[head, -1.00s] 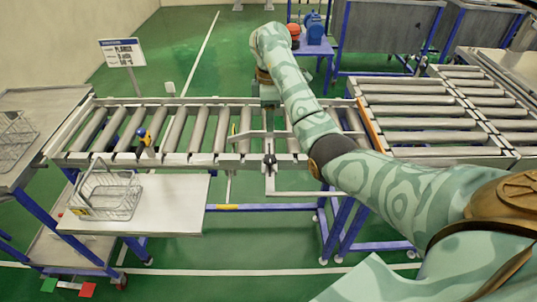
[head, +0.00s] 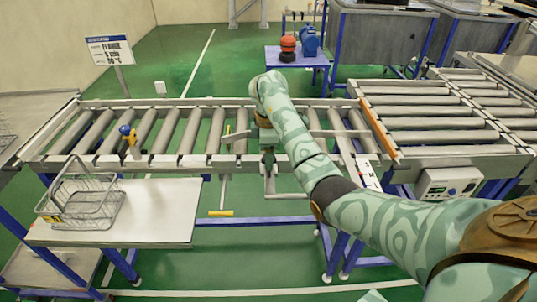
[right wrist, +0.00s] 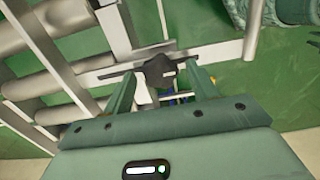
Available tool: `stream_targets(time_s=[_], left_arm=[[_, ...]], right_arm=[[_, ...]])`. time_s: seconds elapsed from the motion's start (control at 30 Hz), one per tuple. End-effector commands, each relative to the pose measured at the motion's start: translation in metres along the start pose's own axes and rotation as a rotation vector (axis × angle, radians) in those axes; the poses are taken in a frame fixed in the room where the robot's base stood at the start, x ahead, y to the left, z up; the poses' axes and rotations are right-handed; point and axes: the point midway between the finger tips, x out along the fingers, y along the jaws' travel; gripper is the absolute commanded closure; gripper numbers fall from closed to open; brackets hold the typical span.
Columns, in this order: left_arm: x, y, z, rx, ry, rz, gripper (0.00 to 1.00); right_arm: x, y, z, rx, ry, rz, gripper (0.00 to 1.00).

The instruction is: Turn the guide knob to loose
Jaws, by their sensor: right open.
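The guide knob (right wrist: 160,72) is a dark, lobed knob at the front rail of the roller conveyor. In the right wrist view it lies between the two green fingers of my right gripper (right wrist: 158,82), which are open on either side of it. I cannot tell whether either finger touches it. In the head view my right gripper (head: 267,140) is above the front rail, pointing down, and largely covers the knob. The pale guide bar (head: 318,133) runs along the rollers beside it. My left gripper is out of view.
The roller conveyor (head: 100,160) spans the middle. A wire basket (head: 80,205) stands on a white shelf (head: 165,205) at front left. A control box (head: 448,184) hangs at the right. A sign (head: 110,49) stands behind.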

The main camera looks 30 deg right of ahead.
Motion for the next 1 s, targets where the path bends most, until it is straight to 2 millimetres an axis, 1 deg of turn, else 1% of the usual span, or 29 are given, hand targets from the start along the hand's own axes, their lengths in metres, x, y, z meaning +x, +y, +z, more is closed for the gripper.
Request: stream_targets(time_s=[0.1, 0.13, 0.17, 0.2, 0.27, 0.3, 0.53, 0.67, 0.87, 1.0], left_arm=[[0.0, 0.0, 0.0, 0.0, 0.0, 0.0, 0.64], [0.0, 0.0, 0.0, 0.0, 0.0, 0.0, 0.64], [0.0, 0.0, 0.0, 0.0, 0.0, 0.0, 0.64], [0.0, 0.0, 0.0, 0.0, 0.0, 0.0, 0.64], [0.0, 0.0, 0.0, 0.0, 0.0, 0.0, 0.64], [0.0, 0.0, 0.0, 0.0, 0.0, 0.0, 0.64], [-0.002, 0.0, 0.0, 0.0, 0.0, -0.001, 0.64], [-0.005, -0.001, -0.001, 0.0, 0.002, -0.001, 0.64], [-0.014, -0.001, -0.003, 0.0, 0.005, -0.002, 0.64], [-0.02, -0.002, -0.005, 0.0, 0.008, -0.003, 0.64]], right_arm=[[0.0, 0.0, 0.0, 0.0, 0.0, 0.0, 0.42], [0.0, 0.0, 0.0, 0.0, 0.0, 0.0, 0.47], [0.0, 0.0, 0.0, 0.0, 0.0, 0.0, 0.56], [0.0, 0.0, 0.0, 0.0, 0.0, 0.0, 0.67], [0.0, 0.0, 0.0, 0.0, 0.0, 0.0, 0.84], [0.0, 0.0, 0.0, 0.0, 0.0, 0.0, 0.87], [-0.001, 0.0, 0.0, -0.011, 0.0, 0.0, 0.87], [-0.001, -0.001, -0.001, -0.045, 0.002, -0.001, 0.86], [-0.003, -0.002, -0.001, -0.159, 0.004, 0.0, 0.86], [-0.002, -0.002, -0.002, -0.28, 0.004, 0.003, 0.86]])
